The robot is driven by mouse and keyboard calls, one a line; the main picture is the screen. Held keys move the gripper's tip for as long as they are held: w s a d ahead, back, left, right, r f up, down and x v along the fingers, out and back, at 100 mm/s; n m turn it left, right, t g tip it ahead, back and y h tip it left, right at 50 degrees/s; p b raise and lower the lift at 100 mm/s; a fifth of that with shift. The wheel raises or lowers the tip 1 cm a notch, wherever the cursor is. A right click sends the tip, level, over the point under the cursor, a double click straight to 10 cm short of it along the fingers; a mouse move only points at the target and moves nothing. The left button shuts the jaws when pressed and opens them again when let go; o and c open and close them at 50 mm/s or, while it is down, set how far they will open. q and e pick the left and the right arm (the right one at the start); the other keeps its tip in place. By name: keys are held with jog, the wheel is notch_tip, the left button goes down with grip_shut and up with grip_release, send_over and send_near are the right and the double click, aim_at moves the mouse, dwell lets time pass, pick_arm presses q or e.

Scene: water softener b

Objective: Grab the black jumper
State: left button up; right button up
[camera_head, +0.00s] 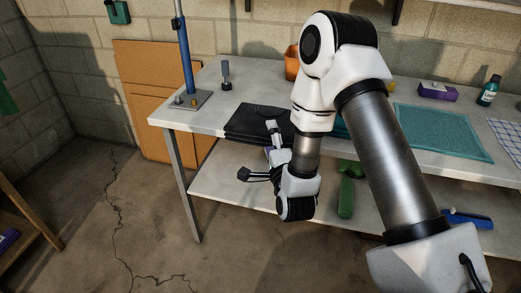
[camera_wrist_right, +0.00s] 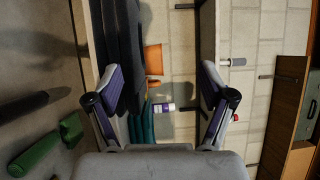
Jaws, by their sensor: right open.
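The black jumper (camera_head: 255,121) lies folded near the left front edge of the grey workbench (camera_head: 222,78). Dark cloth that looks like the jumper (camera_wrist_right: 121,45) also shows in the right wrist view, beyond the left finger. My right gripper (camera_head: 257,150) is open in front of the bench edge, just below the jumper. In the right wrist view my gripper (camera_wrist_right: 161,80) has its fingers wide apart, with nothing held between them. My right arm hides part of the bench to the right of the jumper. My left gripper is not in view.
A blue post on a metal base (camera_head: 188,100) stands left of the jumper. An orange pot (camera_head: 291,62) is behind. A teal cloth (camera_head: 443,132), a purple box (camera_head: 438,91) and a bottle (camera_head: 489,90) are right. A green object (camera_head: 346,190) lies on the lower shelf.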

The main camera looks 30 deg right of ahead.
aim_at(268, 144)
jog(key=shift+g, duration=0.3)
jog(key=f, duration=0.2)
jog(key=f+b, duration=0.1)
jog(key=f, duration=0.1)
jog(key=d+f, duration=0.1)
jog(key=f, duration=0.1)
jog(key=shift+s+b, duration=0.15)
jog(key=shift+b, duration=0.25)
jog(key=p+x, duration=0.1)
jog(key=x, duration=0.2)
jog(key=p+x, duration=0.1)
jog(key=x, duration=0.3)
jog(key=shift+w+a+r, duration=0.1)
jog(key=shift+w, duration=0.3)
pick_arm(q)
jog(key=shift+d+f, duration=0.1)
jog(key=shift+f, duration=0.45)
pick_arm(e)
grip_shut()
